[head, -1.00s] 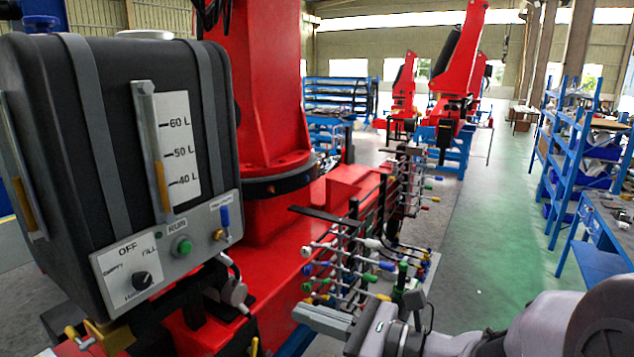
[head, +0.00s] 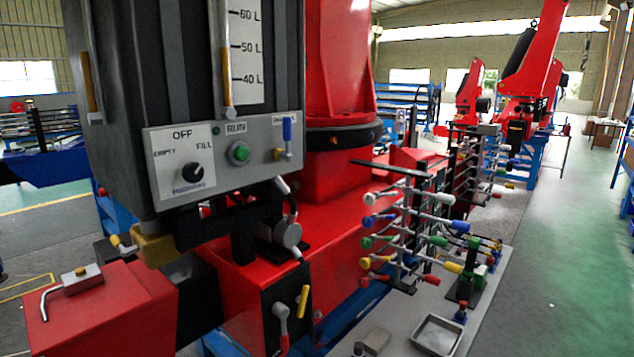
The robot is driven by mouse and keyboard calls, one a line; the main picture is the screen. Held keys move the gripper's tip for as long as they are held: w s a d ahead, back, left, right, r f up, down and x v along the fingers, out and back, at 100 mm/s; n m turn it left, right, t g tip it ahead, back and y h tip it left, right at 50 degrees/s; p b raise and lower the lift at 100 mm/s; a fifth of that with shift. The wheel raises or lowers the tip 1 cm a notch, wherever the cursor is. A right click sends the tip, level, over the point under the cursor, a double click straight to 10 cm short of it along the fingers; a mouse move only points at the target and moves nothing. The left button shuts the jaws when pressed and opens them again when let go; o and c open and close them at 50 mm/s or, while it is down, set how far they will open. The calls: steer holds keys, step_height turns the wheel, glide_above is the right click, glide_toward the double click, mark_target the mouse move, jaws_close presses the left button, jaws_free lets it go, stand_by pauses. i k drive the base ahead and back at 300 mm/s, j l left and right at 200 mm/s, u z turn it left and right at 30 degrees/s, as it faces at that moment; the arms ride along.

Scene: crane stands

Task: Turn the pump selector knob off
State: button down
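The pump selector knob (head: 193,173) is a small black dial on a white label plate (head: 183,155). The plate is marked OFF at the top, EMPTY at the left and FILL at the right, with a fourth label below that is too blurred to read. The knob's pointer seems to lean up and right towards FILL, but it is small. The plate is on the grey panel (head: 222,176) at the bottom of the dark tank (head: 150,95). My gripper is not in view.
A green button (head: 239,153) marked RUN and a blue-handled valve (head: 286,138) are right of the knob. Levers with coloured grips (head: 420,235) stick out further right. A red box (head: 95,310) with a metal handle is below left. Green floor (head: 560,250) is open at the right.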

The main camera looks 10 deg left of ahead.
mark_target(193, 172)
steer(key=u, duration=1.4)
